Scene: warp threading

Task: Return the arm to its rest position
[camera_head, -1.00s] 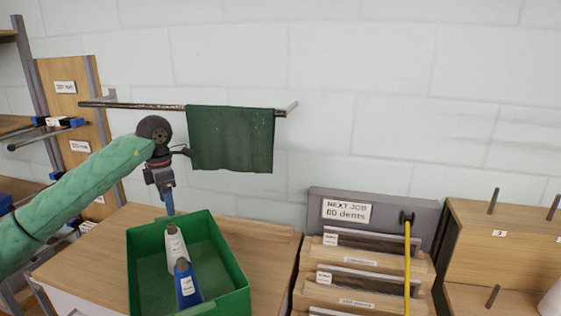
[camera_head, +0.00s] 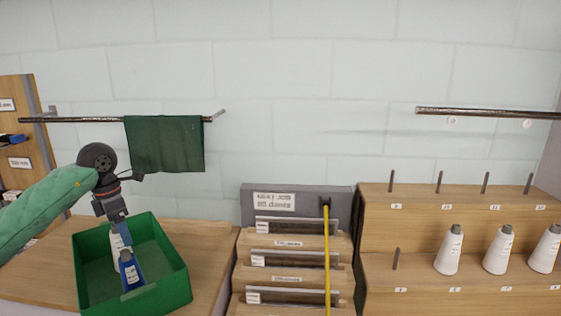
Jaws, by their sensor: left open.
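My left arm (camera_head: 45,205) comes in from the left in a green sleeve, bent down at the wrist. My left gripper (camera_head: 123,238) points down over the green bin (camera_head: 172,293) and is open. Its fingers overlap the bottles in the picture, and I cannot tell whether they touch. The gripper partly hides the white bottle. My right gripper is out of view.
A green cloth (camera_head: 165,145) hangs on a wall rail (camera_head: 75,119) behind the arm. A slotted rack (camera_head: 290,262) with a yellow cord (camera_head: 326,255) stands in the middle. Right of it, a stepped wooden stand (camera_head: 415,220) has pegs and several white cones (camera_head: 449,251).

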